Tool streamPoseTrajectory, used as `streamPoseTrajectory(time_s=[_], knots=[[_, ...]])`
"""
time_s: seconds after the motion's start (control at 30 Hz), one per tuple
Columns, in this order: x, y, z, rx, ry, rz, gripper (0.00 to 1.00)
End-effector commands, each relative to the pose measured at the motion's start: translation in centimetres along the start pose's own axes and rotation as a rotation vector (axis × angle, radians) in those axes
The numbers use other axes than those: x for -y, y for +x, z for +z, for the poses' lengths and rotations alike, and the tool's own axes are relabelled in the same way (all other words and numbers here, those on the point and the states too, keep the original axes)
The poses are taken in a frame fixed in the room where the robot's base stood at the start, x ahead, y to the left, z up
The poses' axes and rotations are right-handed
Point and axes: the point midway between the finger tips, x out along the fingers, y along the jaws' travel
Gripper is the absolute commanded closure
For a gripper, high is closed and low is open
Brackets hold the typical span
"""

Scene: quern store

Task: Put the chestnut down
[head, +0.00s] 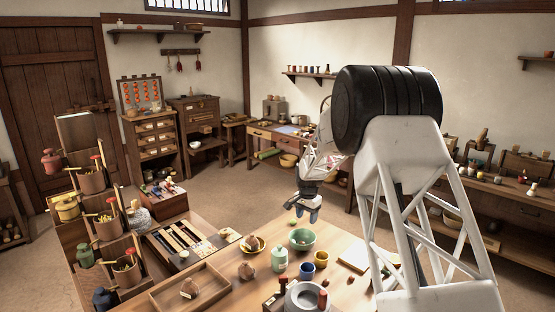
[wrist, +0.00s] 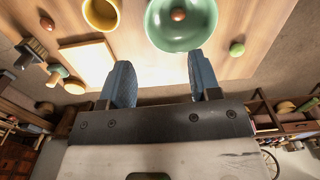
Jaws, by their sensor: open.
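My gripper (head: 304,214) is above the worktable, close to the green bowl (head: 302,241). In the wrist view my gripper (wrist: 160,82) has its two blue fingers wide apart with nothing between them. The green bowl (wrist: 160,35) lies beyond the fingertips there. A small brown chestnut (wrist: 178,15) rests inside the bowl, apart from the fingers. Another small brown, rounded thing (wrist: 47,23) lies on the table at the far left of the wrist view; I cannot tell if it is a chestnut too.
A yellow cup (head: 321,258), a blue cup (head: 307,271) and a pale green jar (head: 279,259) stand near the bowl. A pale board (wrist: 88,65) and a small green round thing (wrist: 237,48) lie on the table. A wooden tray (head: 208,277) stands front left.

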Motion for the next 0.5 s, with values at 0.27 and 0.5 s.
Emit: streamPoseTrajectory(time_s=[0.27,0.5], knots=[[-4.3,-6.6,3.3,-0.019,-0.073,-0.016,0.43],[-8.2,-11.4,6.5,-0.035,-0.137,-0.028,0.43]])
